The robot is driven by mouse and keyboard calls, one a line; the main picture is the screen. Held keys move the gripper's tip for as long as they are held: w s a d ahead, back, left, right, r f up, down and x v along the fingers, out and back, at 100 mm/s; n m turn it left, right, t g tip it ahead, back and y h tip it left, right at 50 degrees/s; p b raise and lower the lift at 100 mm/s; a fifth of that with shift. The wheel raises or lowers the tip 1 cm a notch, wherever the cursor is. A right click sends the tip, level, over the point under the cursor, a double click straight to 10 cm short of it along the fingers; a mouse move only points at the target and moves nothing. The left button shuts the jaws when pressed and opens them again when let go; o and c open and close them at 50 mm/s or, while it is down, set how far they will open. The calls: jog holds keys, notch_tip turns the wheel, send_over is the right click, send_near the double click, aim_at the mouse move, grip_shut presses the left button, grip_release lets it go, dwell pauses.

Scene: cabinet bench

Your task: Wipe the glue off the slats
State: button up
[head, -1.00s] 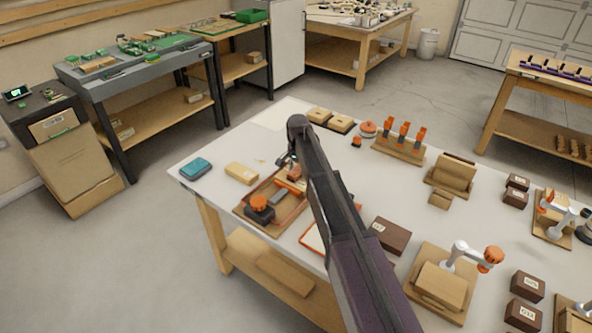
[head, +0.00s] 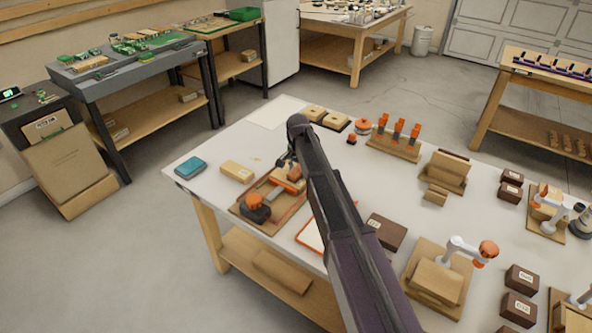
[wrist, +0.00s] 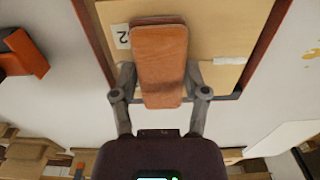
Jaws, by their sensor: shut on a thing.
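My gripper (wrist: 160,78) is shut on a reddish-brown wooden piece (wrist: 160,52) with rounded corners. In the wrist view the piece lies over a pale wooden board (wrist: 220,25) with a label, partly covering it. I cannot tell whether they touch. In the head view my gripper (head: 287,160) is over the brown-framed tray (head: 238,208), partly hidden by my arm. Yellow smears (wrist: 310,53) show on the pale tabletop beside the tray. No slats can be told apart for certain.
An orange-and-black clamp (head: 256,207) sits at the tray's front left. A teal box (head: 189,166) and a wooden block (head: 237,170) stand left of it. A dark brown box (head: 386,231) and an orange-edged white sheet (head: 312,236) lie right. The table's back left is mostly clear.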

jog(key=shift+s+d, duration=0.3)
jog(key=shift+d, duration=0.15)
jog(key=shift+d, duration=0.15)
jog(key=shift+s+d, duration=0.6)
jog(key=shift+d, duration=0.15)
dwell(0.3)
jog(key=shift+w+a, duration=0.1)
jog(key=shift+a, duration=0.05)
jog(key=shift+w+a, duration=0.55)
jog(key=shift+a, duration=0.2)
jog(key=shift+w+a, duration=0.1)
jog(key=shift+a, duration=0.05)
jog(key=shift+w+a, duration=0.45)
jog(key=shift+a, duration=0.25)
jog(key=shift+a, duration=0.15)
dwell(0.4)
